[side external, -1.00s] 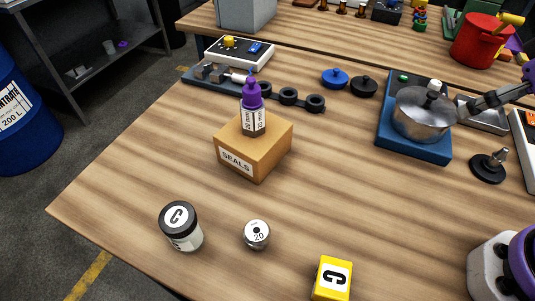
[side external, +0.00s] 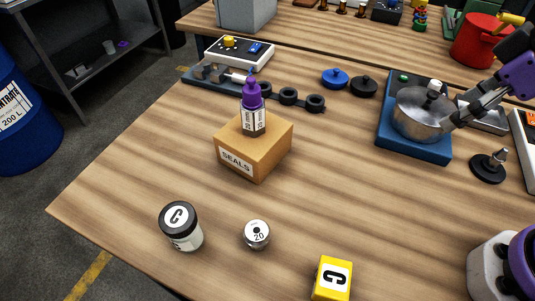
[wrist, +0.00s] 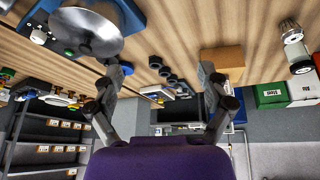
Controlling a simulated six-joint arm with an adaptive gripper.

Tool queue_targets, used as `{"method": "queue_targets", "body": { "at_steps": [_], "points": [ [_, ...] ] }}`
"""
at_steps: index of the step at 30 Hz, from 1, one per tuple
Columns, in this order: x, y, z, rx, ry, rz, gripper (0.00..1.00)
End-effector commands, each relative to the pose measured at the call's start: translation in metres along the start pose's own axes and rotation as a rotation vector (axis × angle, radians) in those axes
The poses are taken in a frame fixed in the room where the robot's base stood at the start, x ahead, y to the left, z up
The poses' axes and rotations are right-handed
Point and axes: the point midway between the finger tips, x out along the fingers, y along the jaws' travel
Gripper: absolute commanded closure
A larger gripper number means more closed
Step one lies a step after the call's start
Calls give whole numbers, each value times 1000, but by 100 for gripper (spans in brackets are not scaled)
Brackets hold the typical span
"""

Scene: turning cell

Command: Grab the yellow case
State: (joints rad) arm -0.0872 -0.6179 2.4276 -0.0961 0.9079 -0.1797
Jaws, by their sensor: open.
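The yellow case (side external: 333,279) stands on the wooden table at the front edge of the side view. My gripper (side external: 456,116) is at the right of the side view, by the steel pot and well behind the case. Its two fingers are spread, with nothing between them, in the wrist view (wrist: 161,75).
A steel pot (side external: 420,114) sits on a blue base (side external: 413,148) by my fingers. A cardboard SEALS box (side external: 240,158) carries a purple-capped bottle (side external: 253,112). A black-lidded jar (side external: 182,230) and a metal cylinder (side external: 257,234) stand left of the case. The middle table is clear.

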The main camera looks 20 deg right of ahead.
Motion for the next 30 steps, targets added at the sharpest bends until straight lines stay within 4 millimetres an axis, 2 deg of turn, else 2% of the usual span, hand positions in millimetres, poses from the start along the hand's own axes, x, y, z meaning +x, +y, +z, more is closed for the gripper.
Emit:
{"method": "queue_targets", "body": {
  "at_steps": [3,5,6,9,13,15,18,24,30],
  "points": [
    [18,-54,-17,-510,-70,-190,12],
    [27,-86,-20,-800,-85,-304,12],
    [32,-107,-20,-987,-86,-383,12],
    [42,-154,-12,-1399,-65,-573,12],
    [50,-194,5,-1767,-12,-768,12],
    [52,-206,12,-1879,14,-834,12],
    [57,-216,20,-1951,34,-880,12],
    [81,-228,38,-1960,36,-885,12],
    [96,-234,47,-1957,35,-881,12]
  ]
}}
